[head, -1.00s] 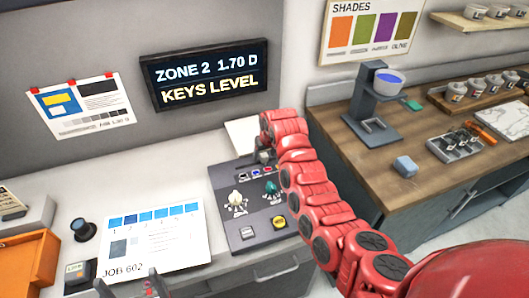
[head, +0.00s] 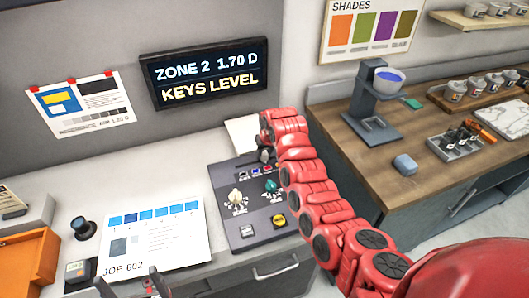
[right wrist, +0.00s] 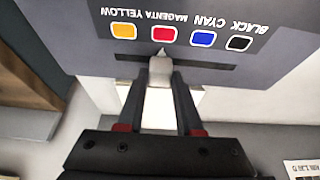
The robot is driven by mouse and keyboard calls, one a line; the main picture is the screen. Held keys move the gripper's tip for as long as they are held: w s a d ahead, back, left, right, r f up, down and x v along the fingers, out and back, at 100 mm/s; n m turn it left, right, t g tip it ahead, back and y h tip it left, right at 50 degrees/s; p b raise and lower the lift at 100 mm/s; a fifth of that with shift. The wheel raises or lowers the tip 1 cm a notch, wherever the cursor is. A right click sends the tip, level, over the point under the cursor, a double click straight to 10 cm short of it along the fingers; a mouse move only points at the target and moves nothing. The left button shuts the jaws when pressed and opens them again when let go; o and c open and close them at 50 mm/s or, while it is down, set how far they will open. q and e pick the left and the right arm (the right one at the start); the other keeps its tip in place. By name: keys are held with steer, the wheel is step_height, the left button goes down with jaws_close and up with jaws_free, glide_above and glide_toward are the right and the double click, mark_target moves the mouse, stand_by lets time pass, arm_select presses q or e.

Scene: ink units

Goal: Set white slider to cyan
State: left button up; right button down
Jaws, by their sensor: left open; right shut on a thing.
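The control panel (head: 229,196) stands on the left counter, its slot partly hidden by my right arm in the head view. In the right wrist view, the white slider (right wrist: 160,72) sits in the dark slot of the panel (right wrist: 275,75). Its pointed tip is at the magenta square (right wrist: 163,36), between the yellow square (right wrist: 124,31) and the blue square labelled cyan (right wrist: 203,39). The black square (right wrist: 239,43) is at the far end. My right gripper (right wrist: 158,88) is shut on the white slider. My left gripper (head: 124,286) is open and empty at the bottom edge of the head view.
The panel also carries a cream knob (head: 235,197), a teal knob (head: 271,185) and a yellow button (head: 279,220). A job sheet (head: 155,235) lies left of it. A wall display (head: 205,80) reads "ZONE 2 1.70 D, KEYS LEVEL". A wooden counter (head: 360,150) is at the right.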

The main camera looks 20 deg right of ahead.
mark_target(252, 160)
stand_by(0.9)
steer(key=a+b, duration=0.2)
steer(key=a, duration=0.2)
steer(key=shift+a+f, duration=0.1)
steer(key=shift+a, duration=0.05)
steer(key=shift+s+a, duration=0.1)
steer(key=shift+a, duration=0.15)
steer(key=c, duration=0.7)
jaws_free()
steer(key=shift+d, duration=0.15)
steer(key=shift+o, duration=0.7)
steer(key=shift+r, duration=0.2)
